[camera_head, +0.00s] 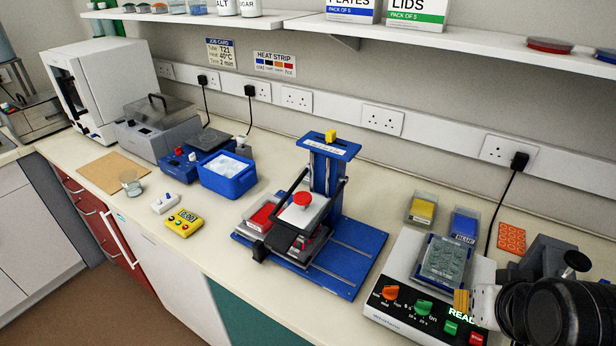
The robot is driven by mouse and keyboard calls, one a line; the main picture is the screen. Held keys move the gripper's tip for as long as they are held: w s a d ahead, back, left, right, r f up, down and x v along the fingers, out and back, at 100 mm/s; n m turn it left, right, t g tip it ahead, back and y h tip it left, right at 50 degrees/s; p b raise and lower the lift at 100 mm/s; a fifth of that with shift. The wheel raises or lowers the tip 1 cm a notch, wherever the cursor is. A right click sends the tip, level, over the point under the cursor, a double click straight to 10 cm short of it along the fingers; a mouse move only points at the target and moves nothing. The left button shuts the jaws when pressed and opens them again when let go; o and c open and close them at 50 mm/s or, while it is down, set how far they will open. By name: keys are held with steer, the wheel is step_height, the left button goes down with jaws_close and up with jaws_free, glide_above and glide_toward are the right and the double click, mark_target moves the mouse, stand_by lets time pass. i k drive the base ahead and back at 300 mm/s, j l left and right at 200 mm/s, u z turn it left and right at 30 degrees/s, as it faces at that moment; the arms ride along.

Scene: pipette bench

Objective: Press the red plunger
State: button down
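The red plunger (302,199) is a round red knob on top of a white block. It belongs to a blue press stand (328,175) with a blue base plate, in the middle of the bench. Dark bars run along both sides of the white block. A red pad (263,215) lies to its left. My gripper (472,302) is at the lower right, over the front right of a white control unit and well to the right of the plunger. My dark arm hides much of it, and its finger gap cannot be made out.
The white control unit (378,310) with coloured knobs carries a clear-topped plate (446,262). Yellow (422,210) and blue (465,225) boxes stand behind it. A blue tub (228,183), yellow timer (183,222) and beaker (130,183) stand left. A shelf (440,38) overhangs the back.

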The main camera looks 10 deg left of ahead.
mark_target(302, 199)
steer(key=u, duration=1.2)
